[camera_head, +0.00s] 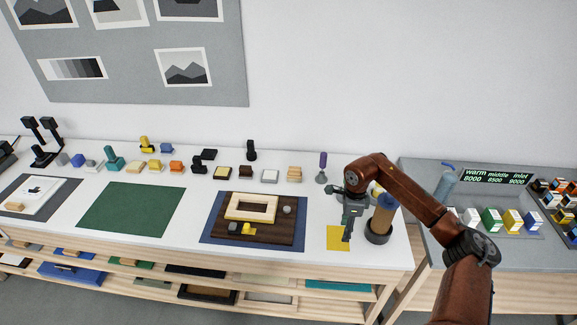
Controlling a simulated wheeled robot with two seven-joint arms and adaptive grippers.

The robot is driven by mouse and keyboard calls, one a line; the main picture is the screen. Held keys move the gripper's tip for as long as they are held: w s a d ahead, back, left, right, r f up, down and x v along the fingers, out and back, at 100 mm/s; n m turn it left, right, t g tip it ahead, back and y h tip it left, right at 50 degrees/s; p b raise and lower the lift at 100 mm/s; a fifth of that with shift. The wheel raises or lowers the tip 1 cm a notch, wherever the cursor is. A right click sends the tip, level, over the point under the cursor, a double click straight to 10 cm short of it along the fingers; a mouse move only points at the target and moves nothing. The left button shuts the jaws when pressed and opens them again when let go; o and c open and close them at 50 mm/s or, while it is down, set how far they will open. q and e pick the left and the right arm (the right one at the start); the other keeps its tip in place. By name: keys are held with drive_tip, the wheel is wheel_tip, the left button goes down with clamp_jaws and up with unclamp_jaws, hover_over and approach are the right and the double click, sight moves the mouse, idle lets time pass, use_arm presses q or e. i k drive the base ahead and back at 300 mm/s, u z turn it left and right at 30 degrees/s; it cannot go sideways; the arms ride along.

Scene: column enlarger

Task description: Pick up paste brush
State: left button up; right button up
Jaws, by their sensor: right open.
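My right gripper (347,232) is open and points down over the yellow square (337,241) at the right end of the white table. No object shows between its fingers. Right beside it stands a tan upright piece (382,222) with a blue top and a dark round base, partly behind my right arm. A small purple-handled tool (322,164) with a grey foot stands upright to the left, apart from the gripper. I cannot tell for sure which of these is the paste brush. My left gripper is out of view.
A blue mat (214,234) holds a dark board with a pale wooden frame (250,208). A green mat (126,209) lies bare to its left. Several small blocks and tools line the table's back. A grey side table (463,238) with colored boxes stands right.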

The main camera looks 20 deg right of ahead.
sight(295, 174)
drive_tip(key=i, duration=1.4)
